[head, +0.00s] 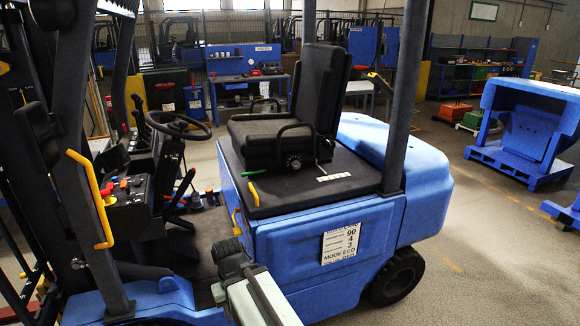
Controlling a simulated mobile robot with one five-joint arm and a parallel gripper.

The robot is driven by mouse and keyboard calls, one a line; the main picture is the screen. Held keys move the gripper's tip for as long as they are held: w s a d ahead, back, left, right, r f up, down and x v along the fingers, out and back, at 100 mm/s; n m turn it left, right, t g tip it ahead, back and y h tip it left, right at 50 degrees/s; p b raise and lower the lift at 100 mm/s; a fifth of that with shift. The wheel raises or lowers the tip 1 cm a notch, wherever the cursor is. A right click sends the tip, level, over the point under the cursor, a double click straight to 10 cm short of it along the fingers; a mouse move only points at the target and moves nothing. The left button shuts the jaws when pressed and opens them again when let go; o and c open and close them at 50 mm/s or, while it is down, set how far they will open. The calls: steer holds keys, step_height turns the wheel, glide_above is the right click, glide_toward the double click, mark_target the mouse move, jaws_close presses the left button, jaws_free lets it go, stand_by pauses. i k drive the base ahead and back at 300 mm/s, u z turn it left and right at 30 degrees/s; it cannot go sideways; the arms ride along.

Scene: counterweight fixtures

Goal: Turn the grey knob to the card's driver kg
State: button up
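A blue forklift (280,245) fills the middle, with a black seat (315,95). On the front of the seat base is a small round knob (294,161), greyish with pale marks around it; its setting is too small to read. A white card (340,243) is on the forklift's blue side. It shows 90, 4 and 3 in a column and "MODE ECO" below; its small labels are blurred. My gripper (229,257) is dark, at the lower middle beside the forklift's step, below and left of the knob and apart from it. Its fingers are not clear.
A black post (405,95) rises behind the seat. A steering wheel (178,125) and a lever console (130,190) are at left, with a yellow handle (92,195). A small white strip (333,177) lies on the black deck. Blue fixtures (525,125) stand at right.

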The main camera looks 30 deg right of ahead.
mark_target(295, 164)
steer(key=i, duration=0.85)
